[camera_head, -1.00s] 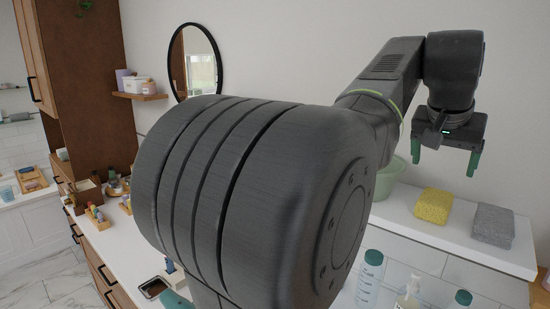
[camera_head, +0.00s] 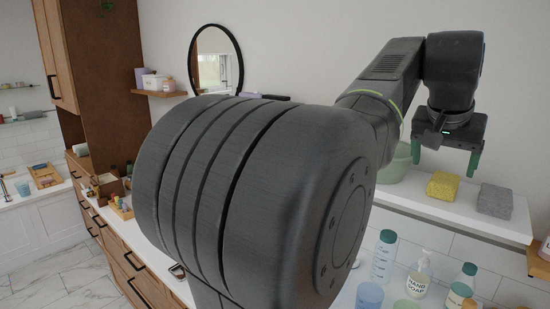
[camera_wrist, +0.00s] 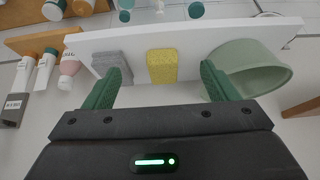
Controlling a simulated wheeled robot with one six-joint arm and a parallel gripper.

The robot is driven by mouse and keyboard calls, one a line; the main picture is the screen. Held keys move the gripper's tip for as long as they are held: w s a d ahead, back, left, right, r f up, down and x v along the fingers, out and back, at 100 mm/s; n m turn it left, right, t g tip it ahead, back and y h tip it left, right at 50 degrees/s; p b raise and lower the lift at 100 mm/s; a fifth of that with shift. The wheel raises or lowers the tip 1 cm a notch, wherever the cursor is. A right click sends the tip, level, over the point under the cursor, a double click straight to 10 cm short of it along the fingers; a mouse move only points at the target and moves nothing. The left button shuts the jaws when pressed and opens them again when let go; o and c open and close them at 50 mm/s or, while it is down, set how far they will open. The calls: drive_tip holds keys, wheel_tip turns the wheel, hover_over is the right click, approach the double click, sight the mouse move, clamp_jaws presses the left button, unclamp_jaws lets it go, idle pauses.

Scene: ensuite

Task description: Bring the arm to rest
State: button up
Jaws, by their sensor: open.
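My gripper (camera_head: 445,153) is at the upper right of the head view, raised in front of the wall above a white shelf (camera_head: 470,221). Its two green fingers are spread apart with nothing between them. In the wrist view my gripper (camera_wrist: 158,88) is also open and empty. A yellow sponge (camera_wrist: 162,66) shows between and beyond the fingertips, apart from them. My arm is bent, and its large dark link fills the middle of the head view and hides much of the counter.
A grey sponge (camera_head: 495,201), the yellow sponge and a green bowl (camera_head: 394,164) stand on the shelf. Below are a soap bottle (camera_head: 419,276) and other bottles. A round mirror (camera_head: 216,60) and small shelf (camera_head: 161,94) are on the wall. Tiled floor (camera_head: 60,275) is clear at lower left.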

drive_tip(key=w+a+f, duration=0.2)
drive_tip(key=a+f, duration=0.1)
drive_tip(key=f, duration=0.1)
drive_tip(key=shift+a+f+n, duration=0.3)
drive_tip(key=shift+n, duration=0.1)
drive_tip(key=shift+s, duration=0.1)
